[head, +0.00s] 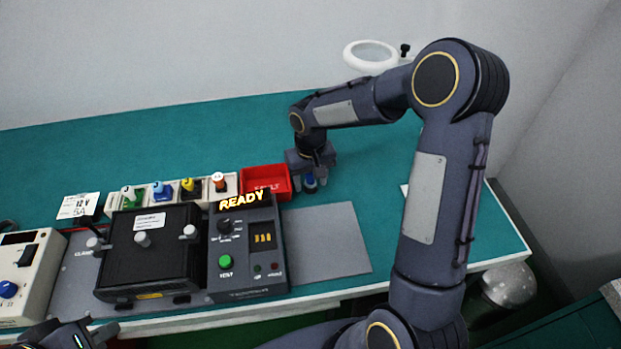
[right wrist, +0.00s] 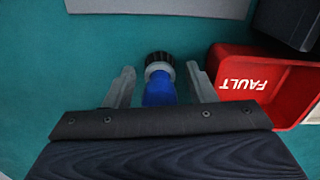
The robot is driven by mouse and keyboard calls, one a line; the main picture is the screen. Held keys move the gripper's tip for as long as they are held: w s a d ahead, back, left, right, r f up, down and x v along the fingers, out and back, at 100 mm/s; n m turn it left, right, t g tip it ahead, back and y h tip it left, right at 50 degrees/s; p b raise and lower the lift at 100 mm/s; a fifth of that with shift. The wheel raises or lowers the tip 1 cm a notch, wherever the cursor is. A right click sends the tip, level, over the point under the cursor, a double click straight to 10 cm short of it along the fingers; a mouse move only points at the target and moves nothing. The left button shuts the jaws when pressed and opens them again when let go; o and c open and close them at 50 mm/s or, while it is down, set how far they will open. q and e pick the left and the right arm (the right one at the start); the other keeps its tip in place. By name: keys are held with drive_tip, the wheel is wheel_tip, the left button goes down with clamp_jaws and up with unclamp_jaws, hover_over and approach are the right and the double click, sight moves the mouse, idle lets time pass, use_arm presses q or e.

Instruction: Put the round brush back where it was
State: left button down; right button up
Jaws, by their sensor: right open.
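The round brush (right wrist: 159,88), with a blue body and a black round end, is at the green table beside the red FAULT bin. It also shows in the head view (head: 310,184), small and partly covered by my gripper. My right gripper (right wrist: 161,84) is open, with one finger on each side of the brush and visible gaps to both. In the head view the right gripper (head: 312,172) is low over the table. My left gripper (head: 68,336) is at the bottom left edge, partly cut off; its jaws are unclear.
The red FAULT bin (head: 265,170) stands close beside the brush. A row of white holders (head: 147,194) carries several coloured items. The READY tester (head: 247,270), a black clamp box (head: 150,250) and a grey mat (head: 325,240) are in front.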

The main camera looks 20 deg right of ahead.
drive_tip(key=shift+r, duration=0.1)
wheel_tip(320, 180, up, 11)
drive_tip(key=shift+r, duration=0.1)
drive_tip(key=shift+s+r, duration=0.15)
drive_tip(key=shift+r, duration=0.45)
drive_tip(key=s+a+t+y, duration=0.1)
drive_tip(key=s+t+y, duration=0.1)
drive_tip(key=s, duration=1)
drive_tip(key=s+a+r+t+y, duration=0.1)
drive_tip(key=s+t, duration=0.2)
drive_tip(key=s, duration=0.9)
drive_tip(key=shift+a+r+t+y, duration=0.25)
drive_tip(key=shift+r+t+y, duration=0.05)
drive_tip(key=shift+y, duration=0.1)
